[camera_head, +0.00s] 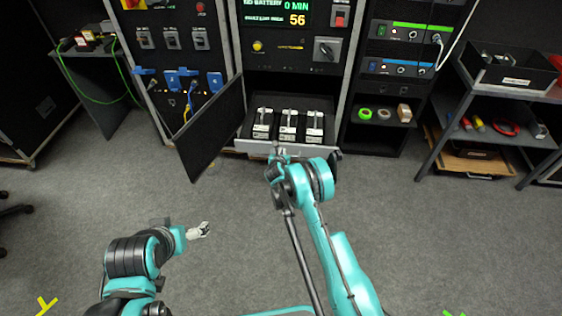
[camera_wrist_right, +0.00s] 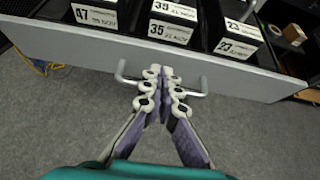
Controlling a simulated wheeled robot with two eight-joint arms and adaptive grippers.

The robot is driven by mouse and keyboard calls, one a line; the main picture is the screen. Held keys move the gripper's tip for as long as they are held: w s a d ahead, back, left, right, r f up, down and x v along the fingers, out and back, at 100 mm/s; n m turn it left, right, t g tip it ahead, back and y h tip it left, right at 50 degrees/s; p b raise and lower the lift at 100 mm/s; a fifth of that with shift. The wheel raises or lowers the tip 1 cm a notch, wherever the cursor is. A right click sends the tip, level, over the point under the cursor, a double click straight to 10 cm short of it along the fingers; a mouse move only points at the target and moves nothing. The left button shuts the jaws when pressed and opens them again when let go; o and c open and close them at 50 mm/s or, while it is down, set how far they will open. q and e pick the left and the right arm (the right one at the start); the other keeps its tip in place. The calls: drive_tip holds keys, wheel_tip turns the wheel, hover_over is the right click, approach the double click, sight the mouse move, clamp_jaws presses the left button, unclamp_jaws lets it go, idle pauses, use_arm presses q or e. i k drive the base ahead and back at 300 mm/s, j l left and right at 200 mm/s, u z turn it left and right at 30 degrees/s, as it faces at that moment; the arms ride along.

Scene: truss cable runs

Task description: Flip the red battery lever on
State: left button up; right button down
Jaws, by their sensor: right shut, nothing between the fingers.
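A red switch (camera_head: 340,17) sits at the upper right of the centre cabinet's panel, beside a display (camera_head: 278,14) that reads "NO BATTERY 0 MIN" and 56; I cannot tell its position. Below, a drawer (camera_wrist_right: 232,74) is pulled out, holding three labelled batteries (camera_head: 288,126). My right gripper (camera_head: 277,150) is at the drawer's front. In the right wrist view my right gripper (camera_wrist_right: 165,76) is shut and empty, its fingertips over the drawer's handle (camera_wrist_right: 198,93); contact is unclear. My left gripper (camera_head: 202,230) is low over the floor, too small to read.
A dark cabinet door (camera_head: 210,128) stands open left of the drawer. A black rotary knob (camera_head: 327,49) and yellow button (camera_head: 258,46) are on the panel. A shelf unit (camera_head: 450,124) stands at right and a small table (camera_head: 84,50) at left. The carpet in front is clear.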

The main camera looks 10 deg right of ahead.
sight(340, 20)
drive_tip(key=i+l, duration=0.2)
drive_tip(key=i, duration=0.2)
drive_tip(key=i+l, duration=0.15)
drive_tip(key=i, duration=0.3)
drive_tip(key=i+l, duration=0.2)
drive_tip(key=i, duration=0.2)
drive_tip(key=k, duration=0.1)
